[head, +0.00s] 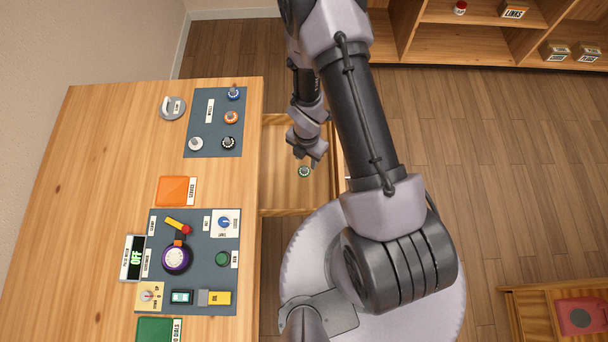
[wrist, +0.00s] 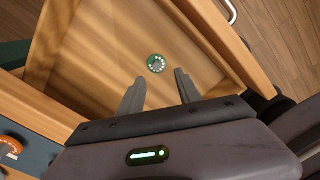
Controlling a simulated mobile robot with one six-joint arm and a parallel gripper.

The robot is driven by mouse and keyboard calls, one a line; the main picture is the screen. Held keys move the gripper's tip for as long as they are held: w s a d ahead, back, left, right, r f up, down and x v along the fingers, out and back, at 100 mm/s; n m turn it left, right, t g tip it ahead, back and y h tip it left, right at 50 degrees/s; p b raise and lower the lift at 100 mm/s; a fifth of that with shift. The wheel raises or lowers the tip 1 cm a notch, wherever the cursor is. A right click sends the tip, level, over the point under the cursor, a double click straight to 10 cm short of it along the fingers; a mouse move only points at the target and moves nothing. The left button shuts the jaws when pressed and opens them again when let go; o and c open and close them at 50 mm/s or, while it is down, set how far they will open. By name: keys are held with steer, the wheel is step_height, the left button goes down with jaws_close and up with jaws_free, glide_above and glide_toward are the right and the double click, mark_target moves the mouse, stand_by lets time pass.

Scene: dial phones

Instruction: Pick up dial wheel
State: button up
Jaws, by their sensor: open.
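A green dial wheel (head: 304,171) with a pale ring of marks lies in an open wooden drawer (head: 285,211). It also shows in the wrist view (wrist: 156,64), flat on the drawer floor (wrist: 110,45). My gripper (head: 315,162) is over the drawer beside the dial wheel in the head view. In the wrist view my gripper (wrist: 160,80) is open and empty, its two fingers apart. The green dial wheel appears just beyond the fingertips, between their lines. I cannot tell the height of the fingertips above it.
Drawer walls (wrist: 235,50) surround the space. The wooden desk (head: 110,130) holds a grey-blue mat (head: 212,135) with several dials, and a second panel (head: 205,285) with a purple device (head: 176,259). Shelves (head: 440,45) stand at the back right.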

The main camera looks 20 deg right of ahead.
mark_target(305, 169)
steer(key=f+b, duration=0.1)
steer(key=f, duration=0.1)
steer(key=f+b, duration=0.2)
steer(key=f, duration=0.1)
steer(key=f+b, duration=0.2)
steer(key=f, duration=0.1)
steer(key=shift+w+a+f, duration=0.15)
steer(key=shift+w, duration=0.2)
steer(key=shift+r, duration=0.25)
steer(key=shift+c, duration=0.4)
jaws_close()
